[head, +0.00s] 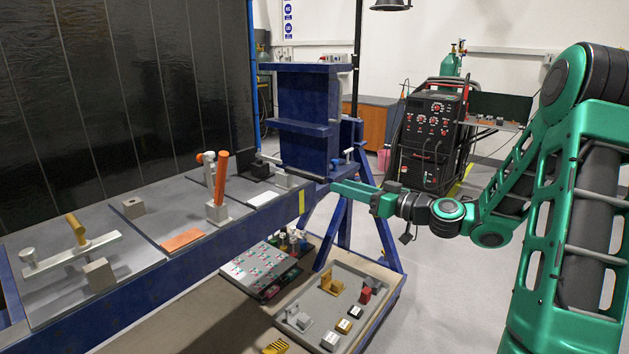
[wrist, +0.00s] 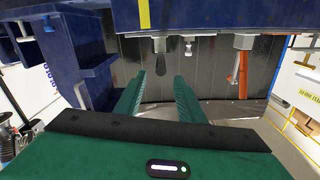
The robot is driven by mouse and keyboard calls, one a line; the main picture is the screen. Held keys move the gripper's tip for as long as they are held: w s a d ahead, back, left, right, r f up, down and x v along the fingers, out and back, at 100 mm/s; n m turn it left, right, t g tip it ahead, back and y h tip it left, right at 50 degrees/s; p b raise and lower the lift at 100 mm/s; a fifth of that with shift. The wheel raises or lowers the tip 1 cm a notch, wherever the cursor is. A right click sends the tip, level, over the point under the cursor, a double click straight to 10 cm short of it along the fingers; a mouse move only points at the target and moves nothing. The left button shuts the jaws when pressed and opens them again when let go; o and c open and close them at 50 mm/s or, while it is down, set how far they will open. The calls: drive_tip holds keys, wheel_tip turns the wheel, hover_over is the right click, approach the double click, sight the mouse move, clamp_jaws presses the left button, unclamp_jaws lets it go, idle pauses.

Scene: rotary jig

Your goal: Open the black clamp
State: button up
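The black clamp (head: 261,167) sits at the far end of the blue jig beam, by the blue upright; it is small and dark there, and its handle position is hard to tell. In the wrist view a black handle tip (wrist: 159,71) shows beyond and between my fingers, hanging from a grey mount. My gripper (head: 334,187) is to the right of the clamp, off the beam's end, with its fingers pointing left. In the wrist view my gripper (wrist: 159,79) has its two green fingers apart with nothing between them. It appears clear of the clamp.
An orange-handled clamp (head: 219,180) and a yellow-handled clamp (head: 75,230) stand nearer on the beam (head: 160,275). The blue upright (head: 308,115) rises close behind my gripper. A parts tray (head: 378,318) lies below. A welding machine (head: 430,135) stands behind.

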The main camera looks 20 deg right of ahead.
sight(315, 177)
drive_tip(key=x, duration=1)
drive_tip(key=shift+w+a, duration=0.2)
drive_tip(key=shift+w, duration=0.1)
clamp_jaws()
